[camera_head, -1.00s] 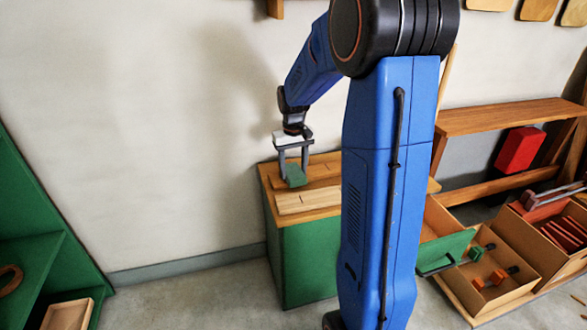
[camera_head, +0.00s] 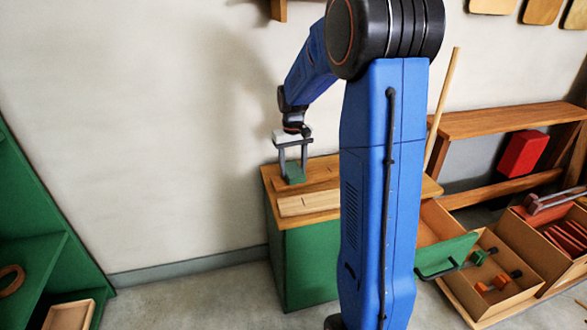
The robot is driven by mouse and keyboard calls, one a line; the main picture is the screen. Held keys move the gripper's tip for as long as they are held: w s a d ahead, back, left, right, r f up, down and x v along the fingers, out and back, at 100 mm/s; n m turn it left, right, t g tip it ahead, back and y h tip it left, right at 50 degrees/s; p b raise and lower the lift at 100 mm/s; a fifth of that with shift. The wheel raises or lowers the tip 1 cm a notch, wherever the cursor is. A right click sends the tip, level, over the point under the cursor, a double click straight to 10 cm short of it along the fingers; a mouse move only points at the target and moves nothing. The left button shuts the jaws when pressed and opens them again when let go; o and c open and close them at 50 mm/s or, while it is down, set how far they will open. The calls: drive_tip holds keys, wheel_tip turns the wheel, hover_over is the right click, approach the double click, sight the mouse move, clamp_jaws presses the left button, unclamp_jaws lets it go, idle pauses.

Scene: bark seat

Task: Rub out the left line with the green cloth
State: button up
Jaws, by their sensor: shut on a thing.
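My gripper (camera_head: 293,160) is shut on the green cloth (camera_head: 294,174) and points down over the wooden top (camera_head: 322,217) of a green cabinet. The cloth is at the left end of the back board (camera_head: 322,174); whether it presses on the wood is too small to tell. A short dark line (camera_head: 329,168) shows on that board, right of the cloth. A paler board (camera_head: 308,204) lies in front, with a small dark mark. Any line under the cloth is hidden.
My blue arm hides the cabinet's right part. Right are an open green-fronted drawer (camera_head: 447,254), a box of tools (camera_head: 505,285) and a wooden bench (camera_head: 500,117). A green shelf (camera_head: 35,265) stands at the left. The floor between shelf and cabinet is clear.

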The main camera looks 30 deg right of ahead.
drive_tip(key=shift+s+a+f, duration=0.1)
drive_tip(key=shift+s+a, duration=0.05)
drive_tip(key=shift+s, duration=0.55)
drive_tip(key=shift+s+a, duration=0.15)
drive_tip(key=shift+s, duration=0.55)
drive_tip(key=shift+w+d, duration=0.2)
drive_tip(key=shift+w, duration=0.55)
drive_tip(key=shift+w+d, duration=0.15)
drive_tip(key=shift+w, duration=0.55)
drive_tip(key=shift+s+a+f, duration=0.1)
drive_tip(key=shift+s+a, duration=0.1)
drive_tip(key=shift+s, duration=0.55)
drive_tip(key=shift+s+a, duration=0.15)
drive_tip(key=shift+s, duration=0.6)
drive_tip(key=shift+r, duration=3.05)
